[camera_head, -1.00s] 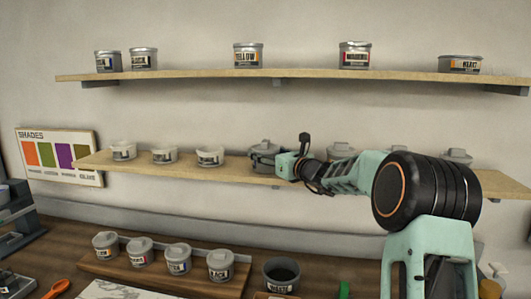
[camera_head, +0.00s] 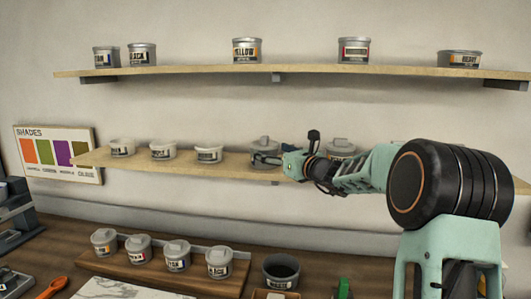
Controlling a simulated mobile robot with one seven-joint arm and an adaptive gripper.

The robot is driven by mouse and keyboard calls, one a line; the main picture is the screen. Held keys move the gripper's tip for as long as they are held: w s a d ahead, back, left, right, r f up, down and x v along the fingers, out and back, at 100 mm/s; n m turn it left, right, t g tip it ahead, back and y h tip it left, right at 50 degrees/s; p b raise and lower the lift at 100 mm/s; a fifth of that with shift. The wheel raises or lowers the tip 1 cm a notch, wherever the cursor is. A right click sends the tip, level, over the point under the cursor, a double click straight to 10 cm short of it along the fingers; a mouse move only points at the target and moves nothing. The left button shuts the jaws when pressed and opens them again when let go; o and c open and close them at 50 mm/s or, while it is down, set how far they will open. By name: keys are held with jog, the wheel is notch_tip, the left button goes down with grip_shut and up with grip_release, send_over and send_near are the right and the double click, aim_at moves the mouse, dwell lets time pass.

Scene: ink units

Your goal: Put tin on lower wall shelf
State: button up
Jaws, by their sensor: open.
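The lower wall shelf (camera_head: 226,168) is a long pale wooden board on the wall. A grey lidded tin (camera_head: 263,150) stands upright on it near the middle, its label mostly unreadable. My gripper (camera_head: 281,161) is at the right side of this tin, open, with its fingers small and partly hidden against the tin. I cannot tell whether they touch it. My arm comes in from the right and covers the right part of the shelf.
Other tins (camera_head: 162,150) stand left on the lower shelf, and another (camera_head: 341,147) is behind my arm. The upper shelf (camera_head: 200,73) holds several labelled tins. Below, a wooden rack (camera_head: 150,269) holds several lidded tins beside a dark open pot (camera_head: 281,272).

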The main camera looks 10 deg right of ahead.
jog(key=b+v, duration=0.1)
jog(key=v, duration=0.7)
jog(key=shift+s, duration=0.1)
